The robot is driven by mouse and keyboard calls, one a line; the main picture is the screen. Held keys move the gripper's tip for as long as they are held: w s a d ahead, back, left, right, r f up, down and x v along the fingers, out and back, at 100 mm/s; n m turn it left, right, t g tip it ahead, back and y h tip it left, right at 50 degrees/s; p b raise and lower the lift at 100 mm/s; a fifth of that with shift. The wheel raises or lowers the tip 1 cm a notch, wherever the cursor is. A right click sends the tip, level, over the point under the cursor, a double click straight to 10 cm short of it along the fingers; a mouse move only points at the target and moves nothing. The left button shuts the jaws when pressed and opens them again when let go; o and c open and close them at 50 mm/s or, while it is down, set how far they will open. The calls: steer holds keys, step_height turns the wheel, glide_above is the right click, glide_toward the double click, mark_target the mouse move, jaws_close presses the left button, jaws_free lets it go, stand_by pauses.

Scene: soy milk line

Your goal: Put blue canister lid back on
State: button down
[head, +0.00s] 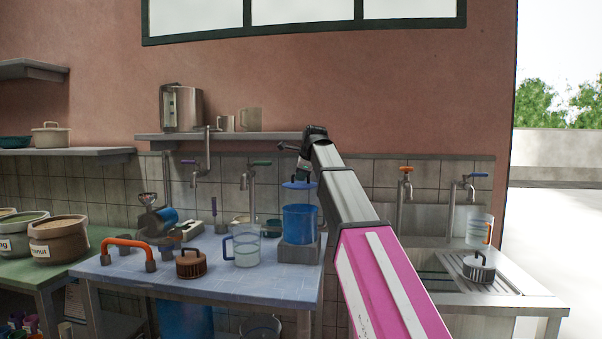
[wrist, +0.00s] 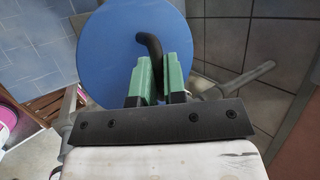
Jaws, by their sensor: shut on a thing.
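The blue lid (head: 298,185) hangs level just above the blue canister (head: 299,225), with a small gap visible between them. The canister stands upright on a grey block (head: 297,252) at the right end of the blue-tiled table. My gripper (head: 303,174) is above the lid. In the wrist view, my gripper's green fingers (wrist: 159,78) are shut on the lid's dark curved handle (wrist: 150,45). The blue lid (wrist: 110,50) fills the upper middle there and hides the canister beneath it.
A clear pitcher with a blue handle (head: 246,248) stands just left of the canister on the tiled table (head: 215,280). A brown lidded item (head: 191,264) and an orange handle (head: 128,243) are further left. Taps (head: 252,180) and a wall shelf (head: 240,136) are behind. A sink (head: 432,262) is to the right.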

mark_target(302, 184)
steer(key=shift+f, duration=2.5)
steer(key=shift+f, duration=0.2)
steer(key=shift+f, duration=1.45)
steer(key=shift+f, duration=0.15)
steer(key=c, duration=1.1)
jaws_free()
steer(key=v, duration=1.1)
steer(key=shift+w+a, duration=0.1)
